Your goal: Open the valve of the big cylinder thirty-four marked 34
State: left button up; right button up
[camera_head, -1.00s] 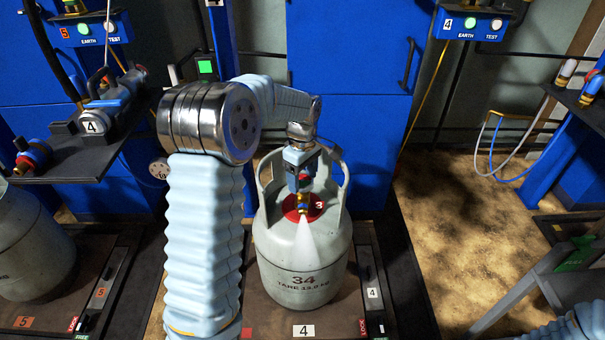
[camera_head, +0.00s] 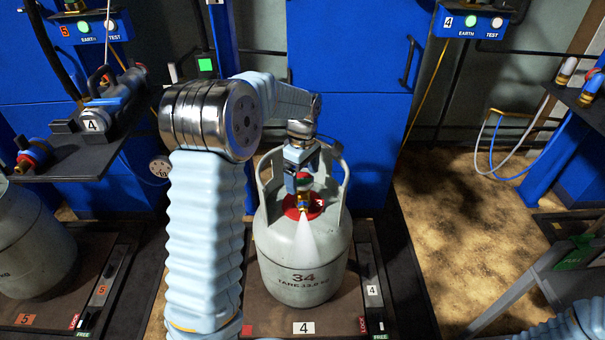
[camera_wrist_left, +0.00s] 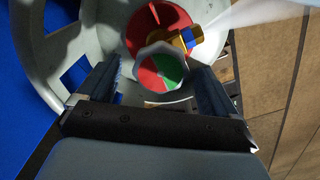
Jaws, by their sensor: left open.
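The big grey cylinder (camera_head: 300,262) marked 34 stands upright on the platform at the centre of the head view. Its red collar (camera_head: 292,213) and brass valve outlet (camera_head: 304,203) show inside the guard ring. A pale white cone spreads from the outlet. In the left wrist view the valve knob (camera_wrist_left: 160,72), red, green and white, sits between the fingers, with the brass outlet (camera_wrist_left: 187,38) behind it. My left gripper (camera_head: 302,182) is over the valve, pointing down and open, a finger on either side of the knob (camera_wrist_left: 162,80); contact cannot be told. My right gripper is out of view.
The cylinder's guard ring (camera_head: 340,182) rises close around my left gripper. Platform 4 (camera_head: 262,318) has a lock/free strip on its right. Another cylinder (camera_head: 30,245) stands at left. A shelf (camera_head: 70,168) holds a device marked 4. Open floor (camera_head: 445,225) lies right.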

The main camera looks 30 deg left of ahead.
aim_at(303, 178)
pick_arm(q)
notch_tip(303, 178, up, 14)
jog(key=p, duration=0.1)
dwell(0.4)
jog(key=shift+f, duration=0.1)
